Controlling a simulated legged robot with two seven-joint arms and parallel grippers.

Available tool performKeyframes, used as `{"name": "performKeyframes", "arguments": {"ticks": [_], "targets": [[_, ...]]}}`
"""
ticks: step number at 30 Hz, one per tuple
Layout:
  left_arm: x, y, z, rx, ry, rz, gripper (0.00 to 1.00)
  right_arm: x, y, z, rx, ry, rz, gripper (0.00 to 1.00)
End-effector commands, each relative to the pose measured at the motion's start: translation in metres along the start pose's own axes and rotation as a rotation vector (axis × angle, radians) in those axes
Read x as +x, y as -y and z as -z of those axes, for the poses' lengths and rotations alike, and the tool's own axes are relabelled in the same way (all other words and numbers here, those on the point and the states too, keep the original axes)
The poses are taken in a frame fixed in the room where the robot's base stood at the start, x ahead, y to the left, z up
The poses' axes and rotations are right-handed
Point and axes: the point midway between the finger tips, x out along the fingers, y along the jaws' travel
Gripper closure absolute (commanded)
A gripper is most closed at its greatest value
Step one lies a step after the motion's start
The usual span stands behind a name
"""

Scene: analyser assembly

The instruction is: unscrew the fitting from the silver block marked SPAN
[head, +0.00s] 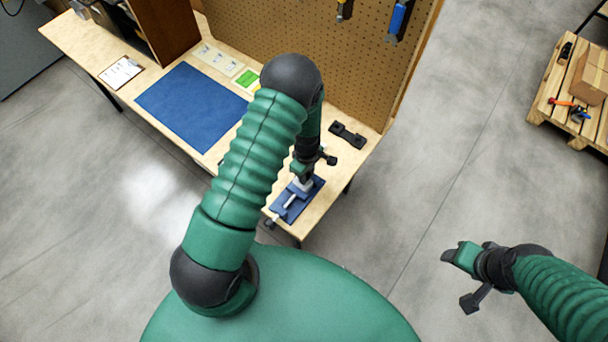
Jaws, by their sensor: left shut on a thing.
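My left gripper (300,177) points down over the right part of the bench and is shut at the top of a small silver block (302,186). The fitting is hidden by the fingers, and the SPAN marking is too small to read. The block sits in a blue vise (286,207) with a silver screw bar towards the bench's front edge. My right gripper (453,256) is over the floor at the right, well away from the bench; its jaw gap is not clear.
A blue mat (185,105) lies left of my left arm, with cards (217,60) and a clipboard (121,72) behind and beside it. A black holder (347,135) lies behind the vise. A pegboard (325,60) bounds the back. A pallet (545,98) stands far right.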

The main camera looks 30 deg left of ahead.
Motion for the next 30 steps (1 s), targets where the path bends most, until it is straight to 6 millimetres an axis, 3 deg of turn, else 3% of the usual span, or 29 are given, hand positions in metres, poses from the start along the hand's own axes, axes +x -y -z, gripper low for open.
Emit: {"name": "performKeyframes", "arguments": {"ticks": [21,30], "targets": [[-0.036,0.004,0.004,-0.003,-0.001,0.007,1.0,-0.028,0.0,0.007,0.0,0.0,0.0,0.41],[-0.036,0.004,0.004,-0.003,0.0,0.008,1.0,-0.028,0.0,0.007,0.0,0.0,0.0,0.41]]}}
